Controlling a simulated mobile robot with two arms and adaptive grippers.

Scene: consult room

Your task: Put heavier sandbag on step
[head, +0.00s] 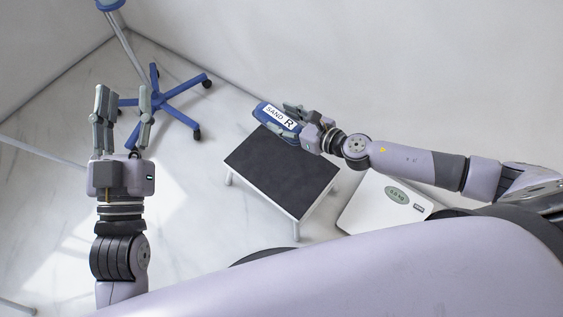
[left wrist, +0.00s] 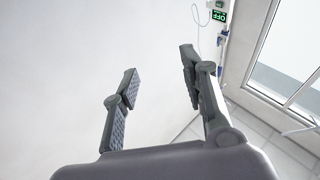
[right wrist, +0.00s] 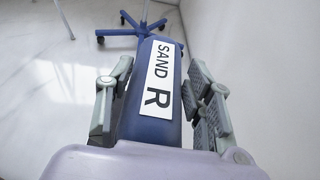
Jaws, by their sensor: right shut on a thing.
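A blue sandbag (head: 270,113) with a white label reading SAND R is held by my right gripper (head: 299,123) above the far edge of the step. It also shows between the right fingers in the right wrist view (right wrist: 152,88). The step (head: 283,172) has a black top and white legs and stands on the floor; its top looks bare. My left gripper (head: 122,112) is open and empty, raised to the left of the step. In the left wrist view its fingers (left wrist: 155,95) are apart with nothing between them. No second sandbag shows.
A white scale (head: 385,204) with a green display stands on the floor right of the step, partly behind my arm. A blue wheeled stand base (head: 168,102) is at the back left. A wall runs behind the step. The floor at left is mostly clear.

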